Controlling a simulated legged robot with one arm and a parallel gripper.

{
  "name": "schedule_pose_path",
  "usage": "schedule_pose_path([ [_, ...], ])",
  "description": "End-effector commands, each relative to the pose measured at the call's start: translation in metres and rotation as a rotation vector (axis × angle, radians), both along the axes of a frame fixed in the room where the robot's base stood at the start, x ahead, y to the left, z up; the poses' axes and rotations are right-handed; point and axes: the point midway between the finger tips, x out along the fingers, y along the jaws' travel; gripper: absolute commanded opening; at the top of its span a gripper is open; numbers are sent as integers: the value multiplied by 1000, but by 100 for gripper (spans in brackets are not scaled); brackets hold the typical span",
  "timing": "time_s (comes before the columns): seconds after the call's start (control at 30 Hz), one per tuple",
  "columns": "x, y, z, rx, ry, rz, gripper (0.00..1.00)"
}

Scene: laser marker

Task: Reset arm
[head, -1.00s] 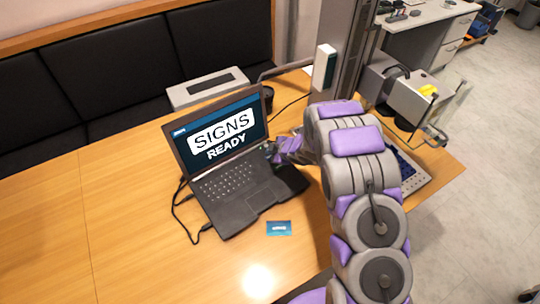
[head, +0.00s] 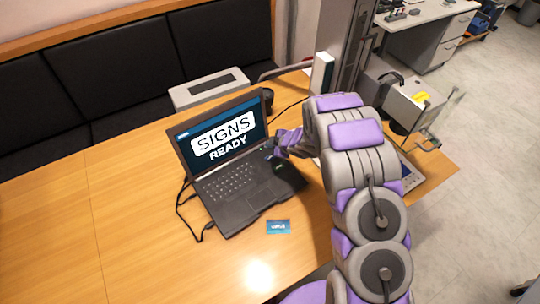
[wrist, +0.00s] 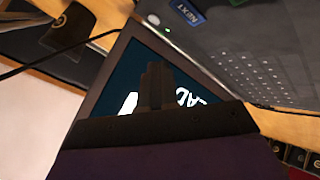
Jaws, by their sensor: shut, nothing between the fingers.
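My gripper (head: 270,150) is beside the right edge of the open laptop (head: 235,165), near the hinge end of its keyboard half. In the wrist view my gripper's dark fingers (wrist: 154,85) are together with nothing between them. They overlap the laptop screen (wrist: 125,75) in that view; I cannot tell whether they touch it. The screen reads "SIGNS READY" in the head view. In the wrist view a key marked "NEXT" (wrist: 186,14) and a small green light show on the laptop's deck. My arm's links hide part of the table to the right.
A blue card (head: 278,227) lies in front of the laptop on the wooden table (head: 130,250). A grey box (head: 208,88) stands behind the laptop. The marking machine (head: 415,100) and a control panel (head: 411,175) are at the right. The table's left side is clear.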

Motion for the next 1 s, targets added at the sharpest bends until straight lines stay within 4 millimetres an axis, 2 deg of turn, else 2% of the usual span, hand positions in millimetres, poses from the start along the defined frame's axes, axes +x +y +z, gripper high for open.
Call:
schedule_pose_path([
  [0.73,2,-4,3,-6,-2,-12,0],
  [0.87,9,-26,24,-47,-6,-91,0],
  [1.0,14,-72,64,-117,2,-256,0],
])
